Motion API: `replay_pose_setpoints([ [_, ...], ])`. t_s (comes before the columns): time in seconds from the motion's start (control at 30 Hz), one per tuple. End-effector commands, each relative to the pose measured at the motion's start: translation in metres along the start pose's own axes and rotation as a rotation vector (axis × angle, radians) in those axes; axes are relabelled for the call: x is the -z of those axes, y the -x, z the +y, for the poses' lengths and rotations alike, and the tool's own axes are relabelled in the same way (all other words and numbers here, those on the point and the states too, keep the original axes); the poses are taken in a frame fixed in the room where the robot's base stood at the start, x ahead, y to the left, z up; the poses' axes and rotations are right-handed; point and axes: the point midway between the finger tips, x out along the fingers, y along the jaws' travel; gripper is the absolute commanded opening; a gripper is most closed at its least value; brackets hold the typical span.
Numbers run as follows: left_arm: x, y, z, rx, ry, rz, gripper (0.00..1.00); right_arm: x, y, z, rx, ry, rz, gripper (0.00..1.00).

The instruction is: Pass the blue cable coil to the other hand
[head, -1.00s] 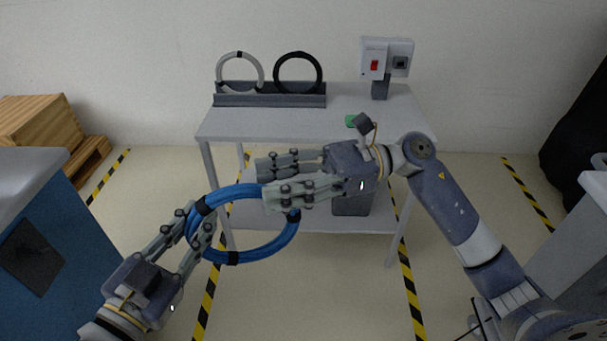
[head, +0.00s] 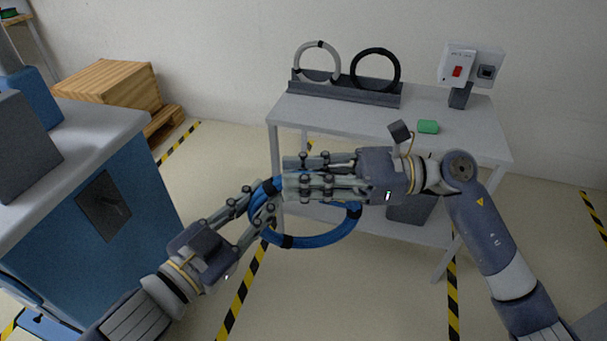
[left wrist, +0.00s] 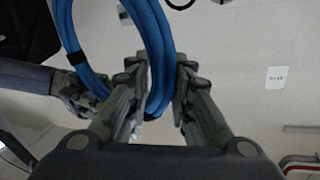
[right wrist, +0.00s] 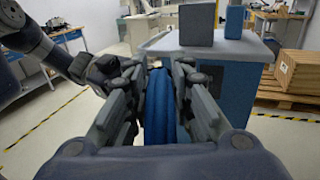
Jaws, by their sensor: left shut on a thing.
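The blue cable coil (head: 318,239) is a ring with black bands, held up in front of the cart. My left gripper (head: 262,203) is shut on its left side, and the left wrist view shows the coil (left wrist: 154,45) between the fingers. My right gripper (head: 290,186) reaches in from the right at the coil's upper left, close to the left fingertips. In the right wrist view the coil (right wrist: 160,110) lies between the right fingers, close to both; whether they press on it is unclear. The right fingers hide part of the coil's top.
A grey cart (head: 440,160) stands behind, with a white ring (head: 296,62) and a black ring (head: 398,70) in a rack, a green block (head: 428,127) and a switch box (head: 470,64). A blue cabinet (head: 120,215) stands left.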

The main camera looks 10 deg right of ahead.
Motion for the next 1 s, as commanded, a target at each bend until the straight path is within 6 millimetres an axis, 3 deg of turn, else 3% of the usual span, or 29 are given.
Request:
replay_pose_setpoints([
  [0.07,0.002,0.0,0.001,-0.002,0.0,0.005,0.0,0.0,0.001,-0.001,0.003,0.0,0.0,0.0],
  [0.1,0.002,0.0,0.001,-0.002,0.0,0.005,0.25,-0.001,0.001,-0.001,0.004,0.001,-0.002,0.0],
  [0.2,0.002,0.0,0.001,-0.002,0.0,0.005,0.44,-0.001,0.001,-0.001,0.004,0.001,-0.002,0.0],
  [0.57,0.0,0.0,0.001,-0.012,0.005,0.003,0.44,-0.001,0.001,-0.001,0.003,0.001,-0.002,0.0],
  [0.77,-0.009,-0.004,0.004,-0.115,0.074,0.004,0.44,-0.001,0.001,-0.001,0.003,0.001,-0.002,0.0],
  [0.93,-0.022,-0.001,-0.009,-0.206,0.196,-0.016,0.44,-0.001,0.001,-0.001,0.003,0.001,-0.002,0.0],
  [1.0,-0.045,0.01,0.006,-0.225,0.257,-0.091,0.44,-0.001,0.001,-0.001,0.003,0.001,-0.002,0.0],
])
